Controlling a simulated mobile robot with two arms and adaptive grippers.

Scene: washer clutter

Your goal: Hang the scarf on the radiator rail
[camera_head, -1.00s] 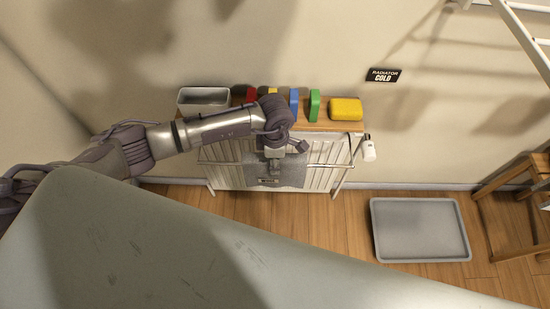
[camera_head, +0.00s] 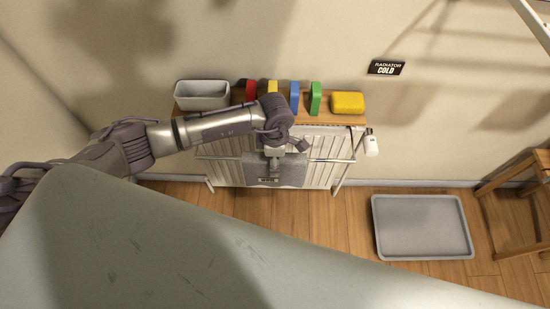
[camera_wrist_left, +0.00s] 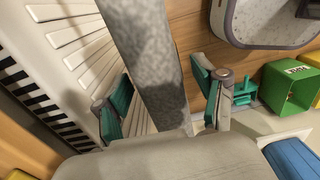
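The grey scarf (camera_head: 291,177) hangs folded over the radiator rail (camera_head: 328,161), at the middle of the radiator's front. My left gripper (camera_head: 270,171) is directly above the scarf, its fingers partly hidden by the wrist. In the left wrist view the scarf (camera_wrist_left: 147,55) is a speckled grey strip running between the two green-padded fingers of my left gripper (camera_wrist_left: 165,98). The fingers stand apart, with a narrow gap showing on each side of the scarf. My right gripper is in neither view.
On the shelf above the radiator (camera_head: 218,173) are a grey bin (camera_head: 203,96), several upright coloured items and a yellow block (camera_head: 348,103). A white valve (camera_head: 371,143) sits at the right end. A grey tray (camera_head: 422,227) lies on the floor near a wooden stool (camera_head: 515,187). A pale surface fills the foreground.

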